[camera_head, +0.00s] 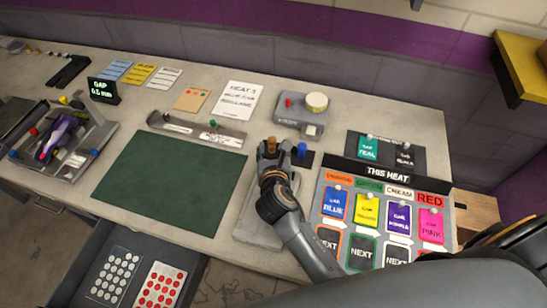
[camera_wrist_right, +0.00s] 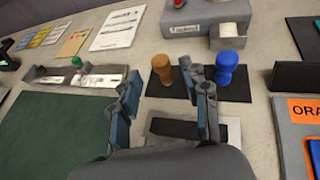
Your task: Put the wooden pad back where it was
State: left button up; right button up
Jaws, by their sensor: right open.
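Nothing is plainly a wooden pad. A small tan board (camera_head: 192,98) with coloured dots lies flat at the back; it also shows in the wrist view (camera_wrist_right: 73,45). A brown, wood-coloured peg (camera_wrist_right: 161,68) and a blue peg (camera_wrist_right: 229,67) stand upright on a dark mat (camera_wrist_right: 240,90). In the head view the blue peg (camera_head: 302,150) shows right of my gripper. My right gripper (camera_head: 272,152) is open, its fingers (camera_wrist_right: 160,75) spread with the brown peg seen between their tips. I cannot tell whether they touch it. My left gripper is not in view.
A green mat (camera_head: 170,182) lies left of my right gripper. A grey device (camera_head: 300,118) with a red button stands behind it. A board of coloured cards (camera_head: 385,172) lies to the right. A tray with a model car (camera_head: 90,140) is at far left.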

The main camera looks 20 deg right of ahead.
jog(key=v, duration=0.5)
jog(key=shift+s+r, duration=0.1)
jog(key=shift+s, duration=0.15)
